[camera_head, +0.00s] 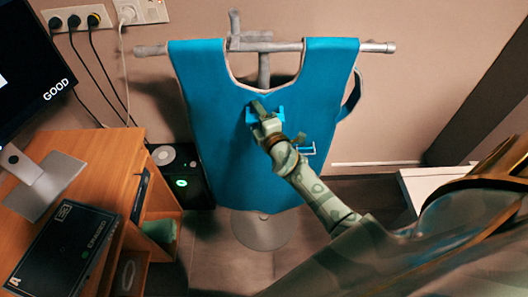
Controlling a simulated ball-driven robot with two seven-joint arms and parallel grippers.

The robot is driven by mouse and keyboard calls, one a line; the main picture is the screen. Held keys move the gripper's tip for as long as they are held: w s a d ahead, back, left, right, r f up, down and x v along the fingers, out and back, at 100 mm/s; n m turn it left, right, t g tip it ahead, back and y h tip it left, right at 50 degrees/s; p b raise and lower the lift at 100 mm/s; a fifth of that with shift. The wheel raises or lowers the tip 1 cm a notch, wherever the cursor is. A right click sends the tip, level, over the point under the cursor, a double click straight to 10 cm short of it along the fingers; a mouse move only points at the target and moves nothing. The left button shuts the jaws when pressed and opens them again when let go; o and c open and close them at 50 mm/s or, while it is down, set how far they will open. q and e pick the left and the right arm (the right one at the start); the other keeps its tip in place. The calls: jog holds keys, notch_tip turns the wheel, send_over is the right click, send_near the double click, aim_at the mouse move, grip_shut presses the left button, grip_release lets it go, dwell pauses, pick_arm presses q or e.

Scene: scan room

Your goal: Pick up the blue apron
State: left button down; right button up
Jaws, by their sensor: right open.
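The blue apron (215,100) hangs by its shoulder parts over the horizontal bar of a grey stand (376,47). It hangs upright in front of the wall. My right arm comes in from the lower right. My right gripper (257,106) is at the upper middle of the apron's front, just below the neckline, and is open. I cannot tell whether its fingers touch the apron. A light blue bracket-like part (308,149) shows at the apron's right side, partly behind my arm. My left gripper does not show.
A wooden desk (105,160) at the left carries a monitor (25,65) and a black box (68,248). A dark unit with a green light (181,183) stands beside the desk. A white low surface (425,185) is at the right. The stand's round base (260,232) rests on the floor.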

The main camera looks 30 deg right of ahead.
grip_shut()
dwell(1.4)
jog(key=shift+r, duration=0.2)
